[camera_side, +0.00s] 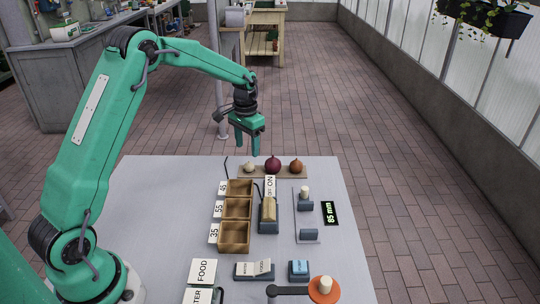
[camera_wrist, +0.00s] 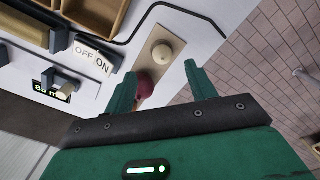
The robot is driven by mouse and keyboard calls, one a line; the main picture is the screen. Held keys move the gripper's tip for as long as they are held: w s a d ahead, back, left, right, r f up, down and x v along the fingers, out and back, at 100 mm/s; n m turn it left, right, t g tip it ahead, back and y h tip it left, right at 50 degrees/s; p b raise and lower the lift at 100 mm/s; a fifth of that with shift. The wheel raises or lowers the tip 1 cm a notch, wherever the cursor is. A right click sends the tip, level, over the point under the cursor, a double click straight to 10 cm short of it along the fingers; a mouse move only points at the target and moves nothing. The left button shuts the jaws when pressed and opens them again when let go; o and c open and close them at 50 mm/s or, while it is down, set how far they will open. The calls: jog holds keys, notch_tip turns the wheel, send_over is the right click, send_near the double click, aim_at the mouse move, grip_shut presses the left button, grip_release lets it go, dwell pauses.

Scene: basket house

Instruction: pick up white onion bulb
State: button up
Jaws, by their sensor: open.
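The white onion bulb (camera_side: 249,167) sits at the left end of a narrow wooden board at the back of the table. A dark red bulb (camera_side: 273,164) and a brown bulb (camera_side: 296,166) stand to its right. My gripper (camera_side: 247,151) is open and empty, pointing down above the board's left end. In the wrist view the white bulb (camera_wrist: 162,52) shows just beyond the gap between my fingertips (camera_wrist: 160,69). The red bulb (camera_wrist: 146,87) is partly hidden by a finger there. No finger appears to touch a bulb.
The wooden board (camera_side: 261,172) lies near the table's back edge. In front stand the wooden bins (camera_side: 237,209), an OFF/ON block (camera_side: 269,207), a gauge reading 85 mm (camera_side: 331,214), and an orange disc (camera_side: 323,290). A dark cable (camera_wrist: 190,12) runs near the board.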

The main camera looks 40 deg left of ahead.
aim_at(248, 162)
jog(key=shift+a+f, duration=0.15)
jog(key=shift+f, duration=3.65)
jog(key=c, duration=1)
